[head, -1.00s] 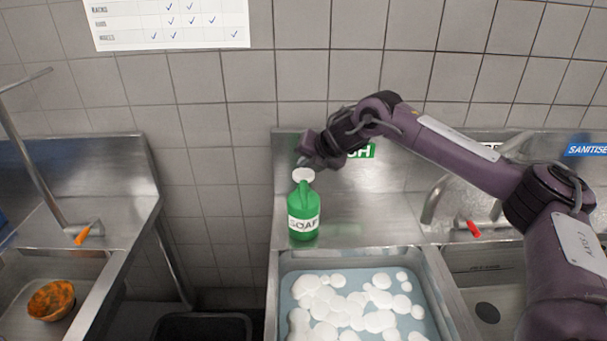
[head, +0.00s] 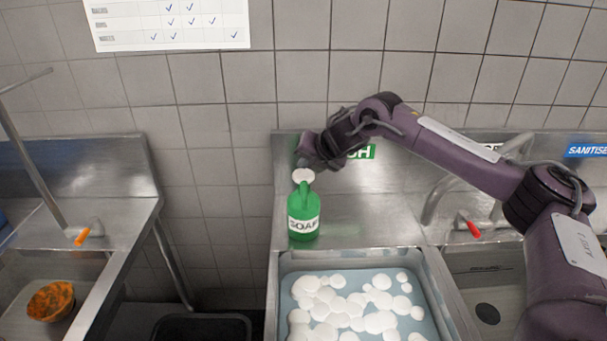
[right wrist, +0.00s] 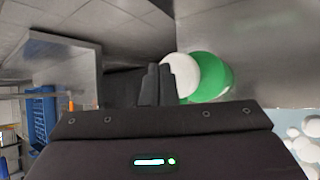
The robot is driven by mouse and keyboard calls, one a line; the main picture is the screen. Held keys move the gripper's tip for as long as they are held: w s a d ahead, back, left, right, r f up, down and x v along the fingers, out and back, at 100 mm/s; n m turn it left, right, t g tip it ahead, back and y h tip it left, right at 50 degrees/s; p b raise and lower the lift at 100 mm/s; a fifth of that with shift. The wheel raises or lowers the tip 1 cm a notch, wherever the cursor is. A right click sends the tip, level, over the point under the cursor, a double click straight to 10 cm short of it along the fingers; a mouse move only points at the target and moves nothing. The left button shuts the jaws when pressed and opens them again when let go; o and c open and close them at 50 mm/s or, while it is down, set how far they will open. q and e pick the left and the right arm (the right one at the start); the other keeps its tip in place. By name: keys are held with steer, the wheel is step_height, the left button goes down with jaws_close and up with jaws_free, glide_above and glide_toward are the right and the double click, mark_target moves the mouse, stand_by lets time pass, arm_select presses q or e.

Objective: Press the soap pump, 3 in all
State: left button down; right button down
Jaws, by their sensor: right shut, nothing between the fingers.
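The green soap bottle (head: 304,213) with a white SOAP label stands upright on the steel ledge behind the sink basin. Its round white pump top (head: 303,175) sits above the green neck. My right gripper (head: 303,162) is shut and empty, right at the pump top in the head view. In the right wrist view the shut fingers (right wrist: 158,84) lie just left of the white pump top (right wrist: 182,76), with the green bottle (right wrist: 208,78) beyond it. I cannot tell whether the fingers touch the pump. My left gripper is not in view.
A basin of blue water with white foam (head: 345,308) lies in front of the bottle. A tap with a red handle (head: 468,227) stands to the right. Another sink at left holds an orange-brown bowl (head: 51,301). The tiled wall (head: 230,150) is close behind.

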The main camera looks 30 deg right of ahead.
mark_target(303, 174)
stand_by(0.6)
steer(key=shift+f, duration=0.45)
steer(key=shift+s+f+b, duration=0.15)
steer(key=shift+f+b, duration=0.75)
steer(key=shift+f, duration=0.25)
stand_by(1.0)
steer(key=shift+r, duration=0.1)
steer(key=shift+r+p, duration=1.1)
steer(key=shift+r, duration=0.35)
steer(key=shift+r, duration=0.2)
step_height(303, 174, up, 5)
steer(key=p, duration=0.4)
steer(key=shift+f, duration=0.2)
